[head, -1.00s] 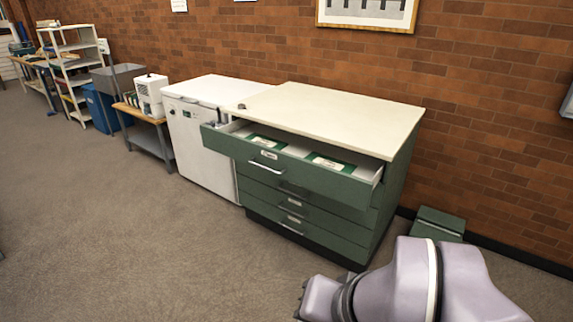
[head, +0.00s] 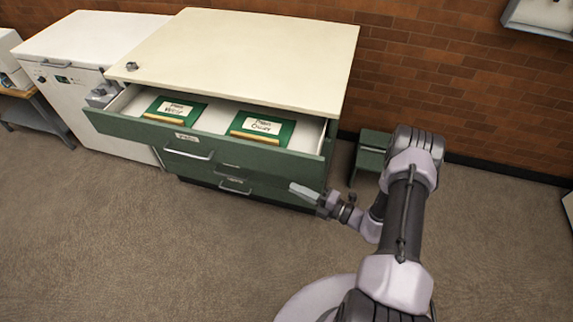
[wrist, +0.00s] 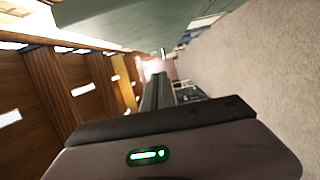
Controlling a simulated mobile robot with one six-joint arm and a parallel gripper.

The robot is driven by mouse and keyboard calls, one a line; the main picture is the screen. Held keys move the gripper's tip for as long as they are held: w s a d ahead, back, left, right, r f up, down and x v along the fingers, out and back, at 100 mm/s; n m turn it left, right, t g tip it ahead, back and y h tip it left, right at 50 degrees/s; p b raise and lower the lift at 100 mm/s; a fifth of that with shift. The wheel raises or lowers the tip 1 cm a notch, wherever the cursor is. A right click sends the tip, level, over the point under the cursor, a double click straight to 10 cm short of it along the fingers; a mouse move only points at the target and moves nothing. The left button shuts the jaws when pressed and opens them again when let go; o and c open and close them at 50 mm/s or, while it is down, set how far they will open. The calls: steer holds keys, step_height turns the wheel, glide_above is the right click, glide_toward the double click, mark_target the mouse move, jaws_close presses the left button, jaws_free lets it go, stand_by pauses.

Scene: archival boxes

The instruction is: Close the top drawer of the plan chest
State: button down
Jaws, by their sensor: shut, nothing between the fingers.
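The green plan chest with a cream top (head: 245,55) stands against the brick wall. Its top drawer (head: 240,149) is pulled out, with a bar handle (head: 190,154) and a label on its front. Two green folders (head: 176,109) (head: 263,127) with white labels lie inside. The drawers below look shut. My gripper (head: 302,190) is shut and empty, in front of the chest, low and near the right end of the drawer front. I cannot tell whether it touches the chest. In the wrist view, my gripper (wrist: 158,92) points along a green surface (wrist: 135,20), likely the chest.
A white freezer-like cabinet (head: 85,75) stands left of the chest. A small green step stool (head: 372,152) is on the floor to its right. The carpet in front (head: 130,240) is clear.

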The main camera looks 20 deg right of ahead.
mark_target(277, 169)
steer(key=b+x, duration=0.1)
steer(key=x, duration=0.2)
steer(key=w+d+b+x, duration=0.1)
steer(key=x, duration=0.2)
steer(key=b+x, duration=0.1)
steer(key=x, duration=0.2)
steer(key=shift+w+d+f, duration=0.1)
steer(key=shift+w+d, duration=0.1)
steer(key=shift+w, duration=0.25)
steer(key=shift+w+d+b, duration=0.35)
steer(key=shift+w, duration=0.15)
